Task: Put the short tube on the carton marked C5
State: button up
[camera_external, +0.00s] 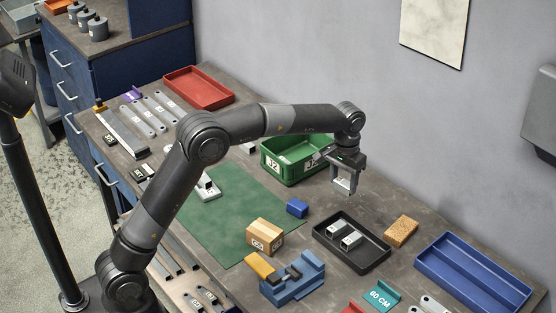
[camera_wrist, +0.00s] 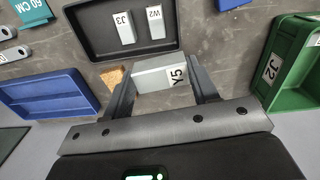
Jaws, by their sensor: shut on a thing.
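My gripper (camera_external: 345,178) is raised over the table between the green bin and the black tray. The tube (camera_external: 343,186) hangs clear of the table in the outside view. The carton (camera_external: 262,230) is a small brown box with white labels, standing on the right edge of the green mat, in front of and left of my gripper. Its label is too small to read surely.
A black tray (camera_external: 322,237) holds two metal pieces, marked J3 (camera_wrist: 124,28) and W2 (camera_wrist: 155,22). A green bin marked J2 (camera_external: 288,172) stands behind the mat (camera_external: 225,230). A blue block (camera_external: 297,207) and a blue vise (camera_external: 293,284) flank the carton. A cork block (camera_external: 401,230) lies right.

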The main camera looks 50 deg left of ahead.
jog(key=s+r+n, duration=0.2)
jog(key=s+n, duration=0.2)
jog(key=s, duration=2.4)
send_over(264, 230)
notch_tip(264, 230, down, 7)
jog(key=shift+s+f, duration=0.1)
jog(key=shift+f, duration=2.05)
jog(key=shift+f, duration=0.1)
jog(key=o, duration=1)
